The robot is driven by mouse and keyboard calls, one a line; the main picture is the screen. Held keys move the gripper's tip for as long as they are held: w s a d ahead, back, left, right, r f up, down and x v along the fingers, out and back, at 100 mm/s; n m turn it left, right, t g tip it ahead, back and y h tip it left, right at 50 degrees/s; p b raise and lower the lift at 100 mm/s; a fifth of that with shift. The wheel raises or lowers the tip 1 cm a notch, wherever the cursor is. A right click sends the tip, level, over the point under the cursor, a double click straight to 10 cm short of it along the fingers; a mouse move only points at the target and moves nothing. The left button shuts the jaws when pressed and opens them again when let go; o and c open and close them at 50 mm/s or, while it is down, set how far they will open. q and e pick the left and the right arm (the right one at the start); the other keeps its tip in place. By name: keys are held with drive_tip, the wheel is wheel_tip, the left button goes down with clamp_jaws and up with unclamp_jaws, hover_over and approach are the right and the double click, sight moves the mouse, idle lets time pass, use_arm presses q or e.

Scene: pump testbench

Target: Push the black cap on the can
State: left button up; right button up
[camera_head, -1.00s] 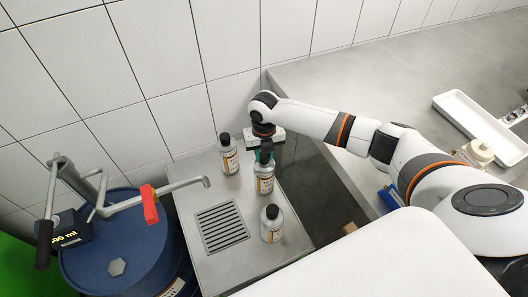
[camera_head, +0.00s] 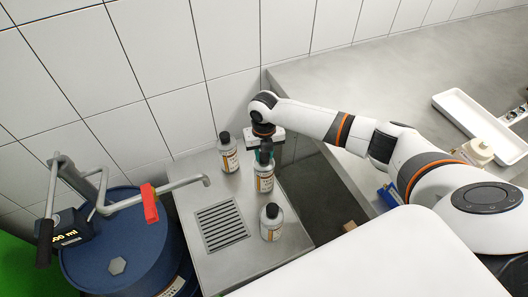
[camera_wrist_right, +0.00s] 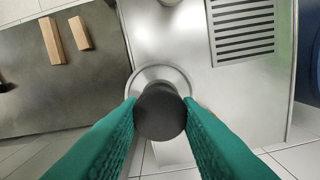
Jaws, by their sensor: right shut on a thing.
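Three silver cans with orange and white labels stand on the steel bench. The middle can (camera_head: 264,183) is upright under my right gripper (camera_head: 265,153). In the wrist view the green fingers of my right gripper (camera_wrist_right: 160,113) are shut on the black cap (camera_wrist_right: 160,110), one on each side. The cap sits over the can's top, and the can's pale round shoulder (camera_wrist_right: 158,74) shows around it. My left gripper is not in view.
A can with a dark cap (camera_head: 228,155) stands behind left, and another (camera_head: 271,222) stands in front. A drain grate (camera_head: 221,226) is left of them. A blue drum (camera_head: 115,250) with a pump spout (camera_head: 185,184) stands at the left. A white tray (camera_head: 470,125) lies far right.

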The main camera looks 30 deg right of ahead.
drive_tip(key=shift+f, duration=0.15)
idle(0.3)
drive_tip(key=o, duration=2)
drive_tip(key=shift+r+p, duration=1.35)
drive_tip(key=shift+r+p, duration=2.1)
drive_tip(key=shift+r, duration=0.1)
clamp_jaws()
